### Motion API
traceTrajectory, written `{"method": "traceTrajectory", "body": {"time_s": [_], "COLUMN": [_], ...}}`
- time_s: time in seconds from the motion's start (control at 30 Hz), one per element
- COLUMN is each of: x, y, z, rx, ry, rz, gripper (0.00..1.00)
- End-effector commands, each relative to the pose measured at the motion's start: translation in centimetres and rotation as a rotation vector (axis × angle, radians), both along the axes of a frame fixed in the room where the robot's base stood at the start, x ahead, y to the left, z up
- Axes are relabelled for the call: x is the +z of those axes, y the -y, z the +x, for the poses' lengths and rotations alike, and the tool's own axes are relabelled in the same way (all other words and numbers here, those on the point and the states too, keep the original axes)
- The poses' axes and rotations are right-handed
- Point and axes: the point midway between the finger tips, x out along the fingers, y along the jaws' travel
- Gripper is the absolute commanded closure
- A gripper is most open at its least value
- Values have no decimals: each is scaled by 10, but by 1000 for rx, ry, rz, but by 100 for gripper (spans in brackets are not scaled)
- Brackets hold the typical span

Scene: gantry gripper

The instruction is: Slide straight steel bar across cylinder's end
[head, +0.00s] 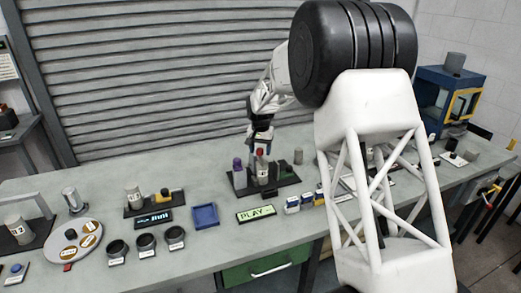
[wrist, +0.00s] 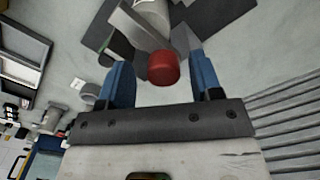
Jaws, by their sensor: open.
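My gripper (head: 261,135) is over a dark board (head: 287,180) on the bench. In the wrist view my gripper (wrist: 157,68) has its two blue fingers apart, with nothing clamped. A red round end (wrist: 163,68) shows between the fingertips. A flat grey bar-like piece (wrist: 138,28) lies beside the cylinder in the wrist view. I cannot tell whether it is the straight steel bar or whether it touches the cylinder.
A blue tray (head: 205,215), a PLAY sign (head: 256,212) and several black round holders (head: 146,242) are in front and left. The bench behind the board's left is clear.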

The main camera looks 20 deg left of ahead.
Motion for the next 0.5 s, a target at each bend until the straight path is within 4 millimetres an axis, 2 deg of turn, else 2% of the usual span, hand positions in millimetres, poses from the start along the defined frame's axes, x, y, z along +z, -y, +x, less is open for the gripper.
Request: {"method": "traceTrajectory", "body": {"time_s": [0.27, 0.5], "x": [15, 46], "y": [0, 0], "z": [0, 0], "rx": [0, 0], "ry": [1, 2], "rz": [0, 1], "gripper": [41, 41]}}
